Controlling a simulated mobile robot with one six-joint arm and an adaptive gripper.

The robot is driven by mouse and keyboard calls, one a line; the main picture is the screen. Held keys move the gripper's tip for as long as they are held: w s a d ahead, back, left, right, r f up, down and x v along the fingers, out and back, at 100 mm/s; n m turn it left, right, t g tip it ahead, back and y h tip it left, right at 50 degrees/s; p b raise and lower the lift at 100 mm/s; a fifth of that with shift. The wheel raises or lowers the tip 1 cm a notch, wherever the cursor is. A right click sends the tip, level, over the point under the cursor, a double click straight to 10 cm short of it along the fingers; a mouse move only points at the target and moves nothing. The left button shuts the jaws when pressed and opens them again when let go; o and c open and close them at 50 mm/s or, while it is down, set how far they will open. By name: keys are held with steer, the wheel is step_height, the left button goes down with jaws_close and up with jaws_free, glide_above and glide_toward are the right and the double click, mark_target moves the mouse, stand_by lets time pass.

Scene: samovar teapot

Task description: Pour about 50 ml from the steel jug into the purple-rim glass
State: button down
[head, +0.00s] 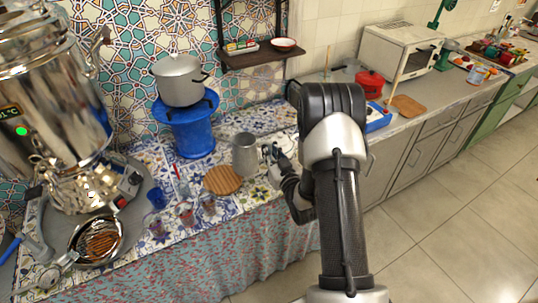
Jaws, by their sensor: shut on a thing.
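The steel jug (244,158) is a grey metal vessel, upright, just right of the round wooden board on the patterned counter cloth. My gripper (266,153) is at the jug's right side and shut on it, probably at the handle; the fingers are small and partly hidden. I cannot tell whether the jug's base touches the cloth. Small clear glasses stand in a row left of the jug: a left glass (157,229), a middle glass (186,213) and a right glass (208,203). Their rim colours are too small to tell apart surely, so I cannot tell which is purple-rimmed.
The round wooden board (222,180) lies between jug and glasses. A blue cup (156,197) stands behind the glasses. A blue stand (190,133) carries a lidded pot (180,80). A large samovar (50,90) and a strainer bowl (97,238) are at left. A shelf (255,57) hangs above.

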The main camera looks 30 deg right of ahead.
steer(key=shift+r+p, duration=0.6)
steer(key=shift+r, duration=1.9)
